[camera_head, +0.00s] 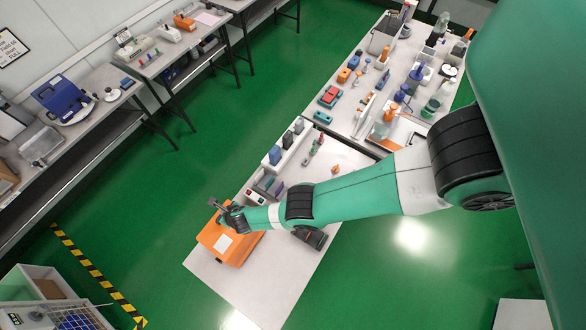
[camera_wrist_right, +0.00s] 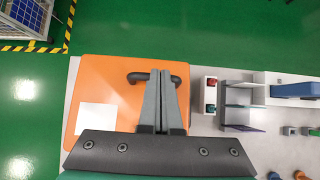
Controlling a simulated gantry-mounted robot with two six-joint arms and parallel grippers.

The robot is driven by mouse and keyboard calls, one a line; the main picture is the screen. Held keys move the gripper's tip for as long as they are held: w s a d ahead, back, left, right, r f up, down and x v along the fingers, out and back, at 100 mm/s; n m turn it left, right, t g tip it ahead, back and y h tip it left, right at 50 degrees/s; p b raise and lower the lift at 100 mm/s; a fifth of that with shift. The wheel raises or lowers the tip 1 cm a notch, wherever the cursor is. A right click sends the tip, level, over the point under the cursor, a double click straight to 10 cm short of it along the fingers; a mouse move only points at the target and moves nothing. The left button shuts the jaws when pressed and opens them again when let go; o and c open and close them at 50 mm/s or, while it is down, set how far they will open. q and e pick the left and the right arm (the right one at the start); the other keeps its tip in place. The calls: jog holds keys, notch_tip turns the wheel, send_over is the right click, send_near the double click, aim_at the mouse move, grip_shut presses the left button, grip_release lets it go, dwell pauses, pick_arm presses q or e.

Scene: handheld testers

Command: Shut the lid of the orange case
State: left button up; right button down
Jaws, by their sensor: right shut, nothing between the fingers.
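The orange case (camera_head: 238,249) lies near the front end of the long table, its orange upper face carrying a white label (camera_head: 223,243). In the right wrist view the case (camera_wrist_right: 101,75) fills the left-centre, with a black handle (camera_wrist_right: 136,77) partly hidden behind my fingers. The lid looks flat or nearly so; I cannot tell whether it is fully shut. My right gripper (camera_head: 214,203) is over the edge of the case, and its fingers (camera_wrist_right: 161,75) are together and empty. I cannot tell whether they touch the case. My left gripper is out of view.
The table's near end (camera_head: 240,300) is bare. A side bench with a blue case (camera_head: 60,97) stands across the green floor.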

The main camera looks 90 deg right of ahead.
jog(key=shift+s+a+f, duration=0.15)
jog(key=shift+s+f, duration=0.6)
jog(key=shift+s, duration=0.1)
jog(key=p+v, duration=0.4)
jog(key=shift+s+a+f, duration=0.15)
jog(key=shift+a, duration=0.25)
jog(key=w+d+r+p, duration=0.3)
jog(key=w+r+p, duration=0.1)
jog(key=r, duration=0.4)
jog(key=shift+w, duration=0.6)
